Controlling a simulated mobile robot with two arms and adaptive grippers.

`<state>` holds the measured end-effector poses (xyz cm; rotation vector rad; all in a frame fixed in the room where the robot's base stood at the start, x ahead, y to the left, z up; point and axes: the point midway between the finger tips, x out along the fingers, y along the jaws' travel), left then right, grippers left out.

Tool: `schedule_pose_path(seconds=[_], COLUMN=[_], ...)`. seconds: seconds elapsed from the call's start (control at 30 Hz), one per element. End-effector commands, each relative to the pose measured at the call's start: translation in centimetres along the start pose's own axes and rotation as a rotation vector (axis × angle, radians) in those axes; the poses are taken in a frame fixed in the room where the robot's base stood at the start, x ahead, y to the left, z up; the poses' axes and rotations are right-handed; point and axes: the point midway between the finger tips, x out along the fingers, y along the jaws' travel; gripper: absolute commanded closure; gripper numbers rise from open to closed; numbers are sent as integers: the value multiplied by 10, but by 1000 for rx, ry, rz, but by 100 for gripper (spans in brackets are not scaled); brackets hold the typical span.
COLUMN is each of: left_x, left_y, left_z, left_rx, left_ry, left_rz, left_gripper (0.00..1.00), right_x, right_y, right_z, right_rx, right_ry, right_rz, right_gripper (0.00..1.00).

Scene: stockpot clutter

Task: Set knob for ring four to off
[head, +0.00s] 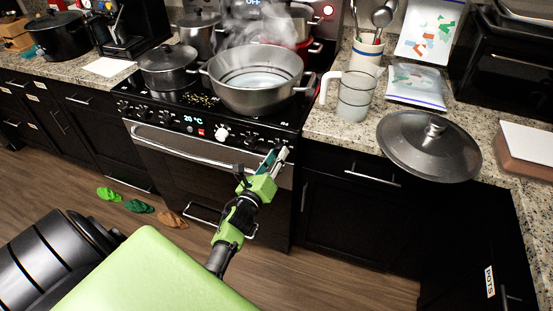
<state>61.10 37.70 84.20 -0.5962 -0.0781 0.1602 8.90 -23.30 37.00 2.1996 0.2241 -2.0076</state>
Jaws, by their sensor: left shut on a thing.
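The black stove (150,105) has a front control panel with a display reading "20 °C", a large pale knob (221,133) and smaller dark knobs to its right. My left gripper (275,157), green with grey fingers, reaches up to the right end of this panel. It is shut on what seems to be a knob there; the fingers hide that knob, so its setting cannot be read. Which ring each knob serves is too small to read. A large steel pot (255,95) steams on the front right of the cooktop. My right gripper is not in view.
A lidded pot (167,70) stands at the cooktop's front left. The oven handle (200,148) runs just below the panel. A measuring jug (354,97) and a big lid (428,145) are on the right counter. Several slippers (139,206) lie on the floor.

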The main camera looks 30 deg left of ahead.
Motion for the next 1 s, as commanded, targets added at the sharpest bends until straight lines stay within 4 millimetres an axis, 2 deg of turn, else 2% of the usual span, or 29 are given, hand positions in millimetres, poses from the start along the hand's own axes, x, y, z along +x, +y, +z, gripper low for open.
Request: schedule_pose_path(seconds=[0.4,1.0], left_x=[0,0], left_y=[0,-1], left_z=[-1,-1], left_rx=[-397,-966], left_ry=[-27,-65], left_rz=[-5,-13], left_gripper=[94,94], right_x=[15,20], right_y=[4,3], right_z=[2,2], right_rx=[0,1], right_ry=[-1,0], right_rz=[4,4], right_gripper=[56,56])
